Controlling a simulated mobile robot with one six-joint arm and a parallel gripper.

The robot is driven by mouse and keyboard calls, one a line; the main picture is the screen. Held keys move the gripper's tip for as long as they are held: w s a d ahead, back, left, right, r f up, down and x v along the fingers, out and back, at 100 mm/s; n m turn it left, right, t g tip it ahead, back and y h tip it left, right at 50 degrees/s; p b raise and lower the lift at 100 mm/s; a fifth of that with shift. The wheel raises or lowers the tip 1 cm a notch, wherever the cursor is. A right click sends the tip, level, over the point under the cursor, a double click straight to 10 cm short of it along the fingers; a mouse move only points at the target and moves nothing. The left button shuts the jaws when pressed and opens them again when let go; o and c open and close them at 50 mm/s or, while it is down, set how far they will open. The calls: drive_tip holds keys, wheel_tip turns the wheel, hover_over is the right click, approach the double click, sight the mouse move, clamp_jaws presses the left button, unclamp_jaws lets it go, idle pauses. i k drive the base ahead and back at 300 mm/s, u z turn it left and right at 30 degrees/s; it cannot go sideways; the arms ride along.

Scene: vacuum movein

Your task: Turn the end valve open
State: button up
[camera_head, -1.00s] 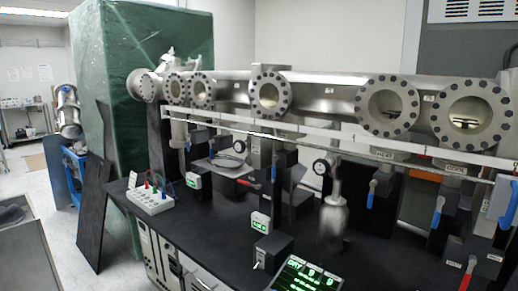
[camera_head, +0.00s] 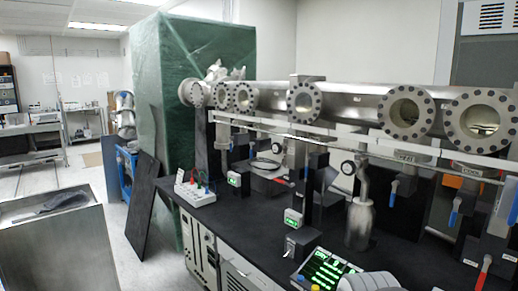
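A long steel vacuum tube (camera_head: 350,103) with round flanged windows runs above a black bench. Below it hang valve handles: a blue one (camera_head: 393,192) beside the steel bottle, a second blue one (camera_head: 454,214) farther right, and a third blue one (camera_head: 513,212) cut by the right edge. A red handle (camera_head: 483,270) is low at the right, and another red handle (camera_head: 281,180) is near the middle. I cannot tell which is the end valve. A pale rounded part of my arm shows at the bottom edge. My gripper is not in view.
The black bench (camera_head: 235,215) carries a white box with coloured plugs (camera_head: 195,193), small green displays, a steel bottle (camera_head: 359,222) and a green-lit panel (camera_head: 325,268). A dark board (camera_head: 144,208) leans by a green-wrapped crate (camera_head: 175,90). A metal cabinet (camera_head: 60,250) stands left; floor between is open.

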sight(277, 148)
drive_tip(key=k, duration=1.2)
drive_tip(key=u, duration=0.7)
drive_tip(key=i, duration=2.35)
drive_tip(key=z, duration=0.55)
drive_tip(key=k, duration=0.8)
drive_tip(key=z, duration=0.15)
drive_tip(key=i, duration=0.75)
